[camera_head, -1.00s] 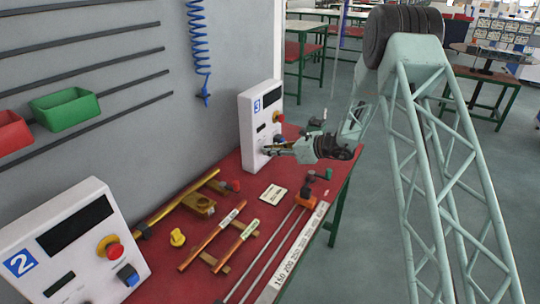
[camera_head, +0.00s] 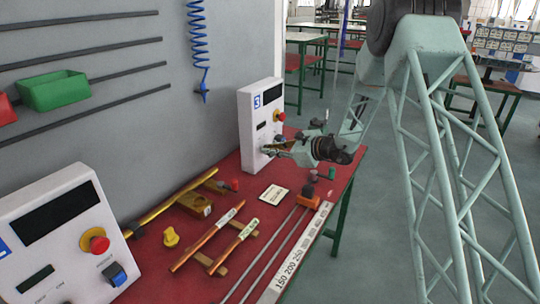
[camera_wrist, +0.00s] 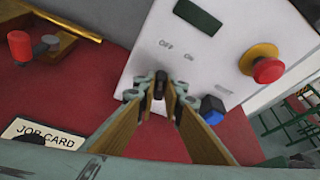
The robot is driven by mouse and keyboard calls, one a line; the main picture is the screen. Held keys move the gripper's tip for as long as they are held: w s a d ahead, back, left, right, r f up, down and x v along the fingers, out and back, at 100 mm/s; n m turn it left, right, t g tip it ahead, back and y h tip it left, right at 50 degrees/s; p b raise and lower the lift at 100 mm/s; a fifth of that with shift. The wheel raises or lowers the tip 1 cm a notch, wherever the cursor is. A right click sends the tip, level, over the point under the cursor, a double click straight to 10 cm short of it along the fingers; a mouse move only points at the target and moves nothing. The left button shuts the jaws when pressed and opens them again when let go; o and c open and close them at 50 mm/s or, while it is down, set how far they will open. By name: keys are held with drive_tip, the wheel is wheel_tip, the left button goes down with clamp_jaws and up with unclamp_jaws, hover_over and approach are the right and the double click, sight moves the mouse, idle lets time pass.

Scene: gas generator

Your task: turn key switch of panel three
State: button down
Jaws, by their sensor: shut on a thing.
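Panel three (camera_head: 246,128) is a white box with a blue "3" label, standing at the back of the red table against the grey wall. In the wrist view its white face (camera_wrist: 225,60) shows a dark display, "OFF" and "ON" lettering, a red button on a yellow ring and a blue switch. The black key switch (camera_wrist: 160,79) sits below the lettering. My gripper (camera_wrist: 163,94) is shut on the key switch, with its two fingers on either side of it. In the head view my gripper (camera_head: 274,151) is at the panel's lower front, and the key is too small to make out.
Panel two (camera_head: 52,225) stands at the near left with a red button. Copper bars, a yellow knob (camera_head: 171,237), a job card (camera_head: 273,194), rods and a ruler lie on the red table (camera_head: 228,180). A blue coiled hose (camera_head: 198,40) hangs on the wall.

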drive_tip(key=shift+a+n+t+b, duration=0.1)
drive_tip(key=shift+n+t+b, duration=0.45)
drive_tip(key=shift+b, duration=0.9)
drive_tip(key=c, duration=2.7)
unclamp_jaws()
drive_tip(key=shift+a, duration=0.1)
drive_tip(key=shift+c, duration=0.2)
drive_tip(key=shift+s+d, duration=0.1)
drive_tip(key=shift+d, duration=0.1)
drive_tip(key=shift+r+v, duration=0.2)
drive_tip(key=shift+v, duration=5.65)
drive_tip(key=shift+r, duration=0.1)
